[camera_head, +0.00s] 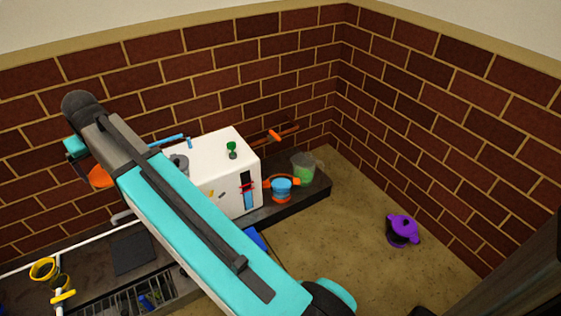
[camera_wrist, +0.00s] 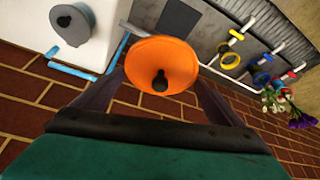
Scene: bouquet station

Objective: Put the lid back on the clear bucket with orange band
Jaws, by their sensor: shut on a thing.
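An orange round lid with a dark knob (camera_wrist: 161,60) is between the two dark fingers of my gripper (camera_wrist: 160,72) in the wrist view. The fingers are shut on its sides. In the head view the orange lid (camera_head: 101,177) shows partly behind my arm at the left, away from the buckets. A small see-through bucket with orange parts and blue inside (camera_head: 281,186) stands on the dark counter, right of the white box. It looks open on top, but is too small to be sure. My fingertips are hidden in the head view.
The white box (camera_head: 226,165) carries a grey round thing (camera_wrist: 74,22) and a blue bar (camera_wrist: 72,70). A clear bucket with green inside (camera_head: 303,168) stands behind the orange one. A purple lidded pot (camera_head: 402,230) stands at the right. Coloured rings (camera_wrist: 229,60) hang on a rail.

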